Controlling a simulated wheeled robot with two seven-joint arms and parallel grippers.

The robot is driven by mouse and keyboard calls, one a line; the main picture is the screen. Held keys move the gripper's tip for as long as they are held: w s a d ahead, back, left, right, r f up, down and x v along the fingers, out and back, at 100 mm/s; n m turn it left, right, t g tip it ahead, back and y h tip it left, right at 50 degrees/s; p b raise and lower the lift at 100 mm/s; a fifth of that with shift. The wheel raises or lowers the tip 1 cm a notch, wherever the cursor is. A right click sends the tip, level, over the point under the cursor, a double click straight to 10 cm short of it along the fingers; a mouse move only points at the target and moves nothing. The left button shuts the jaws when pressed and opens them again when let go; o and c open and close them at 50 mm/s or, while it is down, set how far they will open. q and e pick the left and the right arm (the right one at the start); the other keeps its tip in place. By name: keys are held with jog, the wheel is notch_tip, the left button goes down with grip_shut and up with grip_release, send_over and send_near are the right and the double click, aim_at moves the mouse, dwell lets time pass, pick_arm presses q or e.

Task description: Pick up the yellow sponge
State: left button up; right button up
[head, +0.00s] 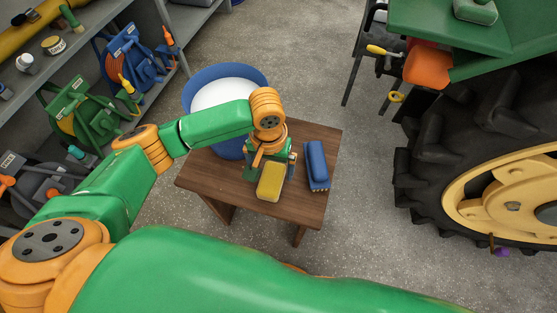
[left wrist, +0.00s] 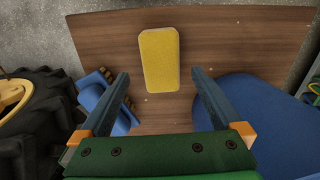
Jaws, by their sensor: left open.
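The yellow sponge (head: 270,182) lies on a small brown wooden table (head: 312,200) in the head view, close to the table's front edge. It also shows in the left wrist view (left wrist: 159,59), long side running away from the gripper. My left gripper (head: 262,163) is above the table right at the sponge's far end in the head view. In the left wrist view its two fingers (left wrist: 160,82) are spread apart, and the sponge lies between and beyond their tips, with nothing held. My right gripper is not in view.
A blue bucket with white contents (head: 225,78) stands behind the table's left side. A tractor wheel (head: 430,160) is at the right, and shelves with reels (head: 125,60) are at the left.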

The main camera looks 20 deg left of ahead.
aim_at(271, 179)
pick_arm(q)
jog(key=shift+w+f, duration=0.2)
jog(key=shift+f, duration=0.05)
jog(key=f, duration=0.2)
jog(key=f+b, duration=0.2)
jog(key=f, duration=0.1)
jog(key=shift+s+f, duration=0.25)
jog(key=shift+f, duration=0.05)
jog(key=shift+w+f+b, duration=0.1)
jog(key=shift+f+b, duration=0.2)
jog(key=shift+f, duration=0.05)
jog(key=c, duration=1.3)
